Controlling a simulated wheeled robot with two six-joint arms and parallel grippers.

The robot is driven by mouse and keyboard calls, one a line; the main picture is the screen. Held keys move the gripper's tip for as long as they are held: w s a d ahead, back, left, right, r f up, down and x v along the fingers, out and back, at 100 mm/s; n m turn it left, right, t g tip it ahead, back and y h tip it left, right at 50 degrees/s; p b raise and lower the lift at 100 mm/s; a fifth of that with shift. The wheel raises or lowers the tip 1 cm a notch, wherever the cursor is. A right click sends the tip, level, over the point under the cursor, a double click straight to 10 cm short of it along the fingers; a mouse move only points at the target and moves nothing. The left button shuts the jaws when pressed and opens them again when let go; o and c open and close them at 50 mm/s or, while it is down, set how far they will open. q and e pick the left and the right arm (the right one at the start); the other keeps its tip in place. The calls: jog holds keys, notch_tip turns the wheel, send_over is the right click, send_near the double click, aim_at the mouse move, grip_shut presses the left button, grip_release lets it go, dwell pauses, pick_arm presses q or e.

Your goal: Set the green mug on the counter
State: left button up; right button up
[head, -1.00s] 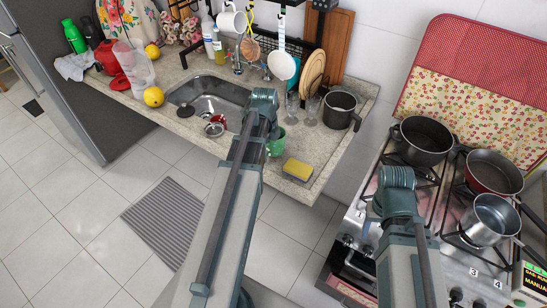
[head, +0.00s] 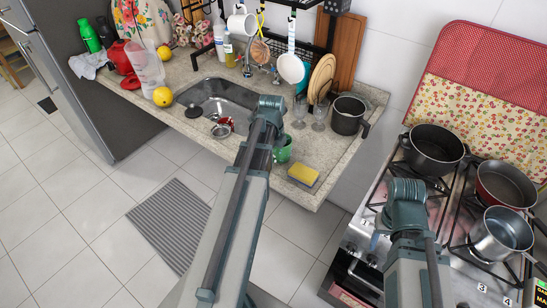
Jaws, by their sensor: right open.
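The green mug (head: 285,153) shows just right of my left arm's wrist in the head view, over the front part of the counter (head: 325,160). The wrist and arm hide part of it. I cannot tell whether it rests on the counter or is held just above it. My left gripper is at the mug, but its fingers are mostly hidden behind my own wrist, so their grip is unclear. My right gripper (head: 376,240) is open, over the front left of the stove, away from the mug.
A yellow sponge (head: 303,174) lies right of the mug near the counter's front edge. Clear glasses (head: 319,114) and a dark pot (head: 348,114) stand behind. The sink (head: 213,100) is to the left. Several pots, including a black one (head: 434,150), stand on the stove.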

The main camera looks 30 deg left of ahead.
pick_arm(q)
jog(key=shift+r, duration=0.1)
jog(key=r+p, duration=1.2)
jog(key=shift+s+r, duration=0.1)
jog(key=shift+s, duration=0.2)
jog(key=s+d+n, duration=0.3)
jog(key=d+n, duration=0.2)
jog(key=d, duration=0.5)
jog(key=s+d+n, duration=0.4)
jog(key=d, duration=0.5)
jog(key=s+d+n+y, duration=0.1)
jog(key=s+d+n, duration=0.3)
jog(key=d, duration=0.6)
jog(key=shift+d+n+g, duration=0.3)
jog(key=shift+n, duration=0.5)
